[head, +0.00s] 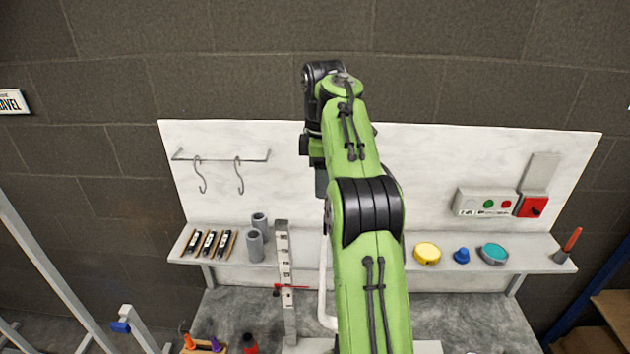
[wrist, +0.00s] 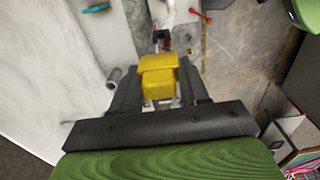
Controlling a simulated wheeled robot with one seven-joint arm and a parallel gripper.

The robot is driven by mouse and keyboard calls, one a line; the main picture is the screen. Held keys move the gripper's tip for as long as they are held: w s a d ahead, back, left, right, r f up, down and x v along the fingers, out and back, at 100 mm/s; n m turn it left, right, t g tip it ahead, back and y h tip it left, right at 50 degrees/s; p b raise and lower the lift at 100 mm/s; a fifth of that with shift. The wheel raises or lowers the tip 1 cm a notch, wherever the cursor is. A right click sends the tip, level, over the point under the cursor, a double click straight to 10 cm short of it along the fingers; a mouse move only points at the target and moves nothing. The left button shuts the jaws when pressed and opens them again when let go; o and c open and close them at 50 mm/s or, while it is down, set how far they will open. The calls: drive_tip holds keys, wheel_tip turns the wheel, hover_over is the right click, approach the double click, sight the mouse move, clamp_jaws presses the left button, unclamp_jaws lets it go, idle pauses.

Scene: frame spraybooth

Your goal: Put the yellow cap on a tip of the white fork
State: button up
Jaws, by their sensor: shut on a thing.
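My gripper (wrist: 157,76) is shut on the yellow cap (wrist: 158,64), which sits between the two dark fingers in the wrist view. In the head view my arm hides the cap and most of the gripper, high in front of the white back panel. A white tube (head: 324,285), which seems to be part of the white fork, shows beside my arm in the head view. The rest of it is hidden behind the arm. In the wrist view a pale part (wrist: 176,12) lies beyond the cap; I cannot tell whether it is the fork. The cap appears apart from it.
The shelf (head: 310,245) holds grey cylinders (head: 256,246), a round yellow-topped thing (head: 427,253), a blue knob (head: 461,256) and a teal-topped round thing (head: 493,253). An upright scale (head: 285,265) with a red pointer stands left of the white tube. Hooks (head: 239,174) hang on the panel.

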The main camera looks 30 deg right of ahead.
drive_tip(key=shift+s+r, duration=0.15)
drive_tip(key=shift+s, duration=0.8)
drive_tip(key=shift+w+d+f+b, duration=0.1)
drive_tip(key=shift+w+f+b, duration=0.2)
drive_tip(key=shift+w+f, duration=0.4)
drive_tip(key=shift+w+f+b, duration=0.25)
drive_tip(key=shift+b, duration=0.05)
drive_tip(key=shift+s+f+b, duration=0.25)
drive_tip(key=shift+f+b, duration=0.25)
drive_tip(key=shift+f, duration=0.05)
drive_tip(key=shift+s+f+b, duration=0.25)
drive_tip(key=shift+f+b, duration=0.25)
drive_tip(key=shift+w+f+b, duration=0.3)
drive_tip(key=shift+f+b, duration=0.2)
drive_tip(key=shift+f, duration=0.35)
drive_tip(key=shift+s+r, duration=0.15)
drive_tip(key=shift+p, duration=0.35)
drive_tip(key=shift+f+b, duration=1.4)
drive_tip(key=shift+f, duration=0.55)
drive_tip(key=o, duration=1.1)
